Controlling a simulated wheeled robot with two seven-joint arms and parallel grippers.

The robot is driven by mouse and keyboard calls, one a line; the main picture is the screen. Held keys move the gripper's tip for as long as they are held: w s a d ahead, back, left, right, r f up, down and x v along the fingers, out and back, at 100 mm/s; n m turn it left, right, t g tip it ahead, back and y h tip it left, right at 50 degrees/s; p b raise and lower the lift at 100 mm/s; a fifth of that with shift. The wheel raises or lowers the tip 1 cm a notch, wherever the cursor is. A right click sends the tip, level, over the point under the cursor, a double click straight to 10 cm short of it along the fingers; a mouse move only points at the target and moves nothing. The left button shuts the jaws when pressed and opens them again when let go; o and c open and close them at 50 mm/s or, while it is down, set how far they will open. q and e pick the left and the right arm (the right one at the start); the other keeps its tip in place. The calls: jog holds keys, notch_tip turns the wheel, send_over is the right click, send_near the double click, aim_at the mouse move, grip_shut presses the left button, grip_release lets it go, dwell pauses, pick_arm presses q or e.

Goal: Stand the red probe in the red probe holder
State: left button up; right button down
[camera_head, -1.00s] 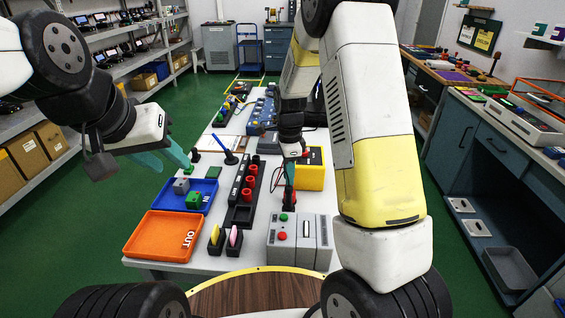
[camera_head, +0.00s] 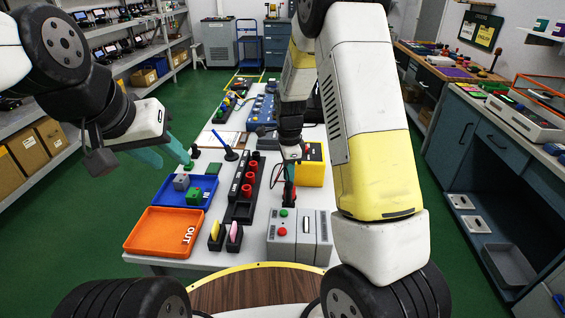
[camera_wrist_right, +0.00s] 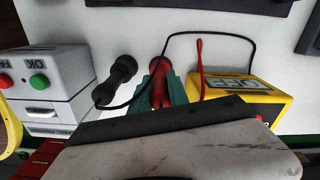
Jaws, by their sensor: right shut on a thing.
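The red probe (camera_wrist_right: 158,82) is between the teal fingers of my right gripper (camera_wrist_right: 162,92) in the right wrist view, with the fingers closed on it. In the head view the right gripper (camera_head: 290,160) points down over the table between the grey box and the yellow meter, with the red probe (camera_head: 288,186) under it. A dark round-ended piece (camera_wrist_right: 118,72) lies beside the probe in the wrist view; I cannot tell whether it is a holder or another probe. I cannot make out the red probe holder. My left gripper (camera_head: 165,155) looks open and empty at the table's left edge.
The yellow meter (camera_wrist_right: 242,92) has a cable arching past the probe and a red lead (camera_wrist_right: 200,65). The grey box (camera_wrist_right: 50,85) with red and green buttons is on the other side. Orange (camera_head: 160,230) and blue (camera_head: 167,193) trays lie at the table's left.

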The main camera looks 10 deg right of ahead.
jog(key=shift+f, duration=0.3)
jog(key=c, duration=1.2)
grip_release()
notch_tip(320, 180, up, 7)
jog(key=shift+f, duration=0.1)
jog(key=shift+r, duration=0.55)
